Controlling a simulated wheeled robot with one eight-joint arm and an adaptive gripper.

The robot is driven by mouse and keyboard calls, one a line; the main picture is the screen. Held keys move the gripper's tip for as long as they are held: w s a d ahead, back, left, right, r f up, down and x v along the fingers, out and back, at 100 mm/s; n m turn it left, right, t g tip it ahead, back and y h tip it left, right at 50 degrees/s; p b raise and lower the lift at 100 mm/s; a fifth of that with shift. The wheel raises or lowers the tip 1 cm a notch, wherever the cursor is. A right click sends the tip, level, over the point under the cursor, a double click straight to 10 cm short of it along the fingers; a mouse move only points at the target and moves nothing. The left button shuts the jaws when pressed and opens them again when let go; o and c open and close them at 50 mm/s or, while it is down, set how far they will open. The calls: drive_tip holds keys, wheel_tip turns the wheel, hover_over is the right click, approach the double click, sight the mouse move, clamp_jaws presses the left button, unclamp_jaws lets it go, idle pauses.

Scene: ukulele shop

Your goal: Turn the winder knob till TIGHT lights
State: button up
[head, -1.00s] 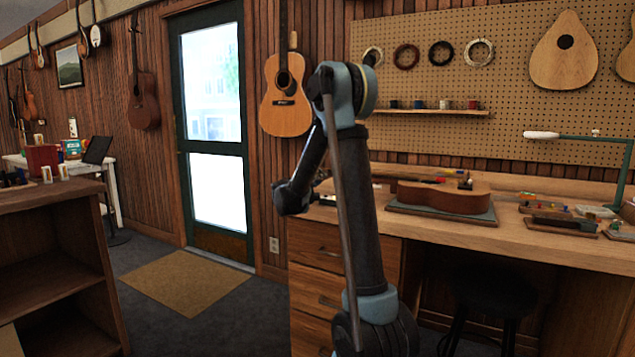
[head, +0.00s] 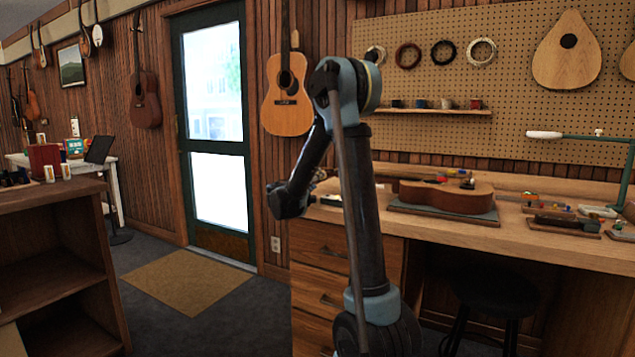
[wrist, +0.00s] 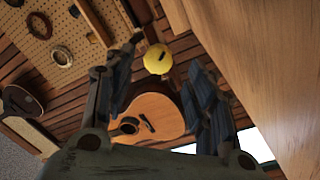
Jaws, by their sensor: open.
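A round yellow knob (wrist: 158,59) with a dark slot-like mark shows in the wrist view, between and beyond the fingertips. It looks like the winder knob, but its mounting is unclear. My gripper (wrist: 164,66) is open, with dark ridged fingers on either side of the knob in the picture and a visible gap to each. I cannot tell how far off the knob is in depth. In the head view my arm hides most of the gripper and the winder. No TIGHT light can be made out in either view.
The wooden workbench (head: 540,237) carries a guitar body (head: 446,197) on a mat and several small tools. A large wood surface (wrist: 260,60) fills the wrist view's right side. A black stool (head: 490,295) stands under the bench. Open floor lies by the mat (head: 187,282).

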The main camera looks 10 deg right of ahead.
drive_tip(key=v, duration=0.8)
drive_tip(key=shift+a+f, duration=0.1)
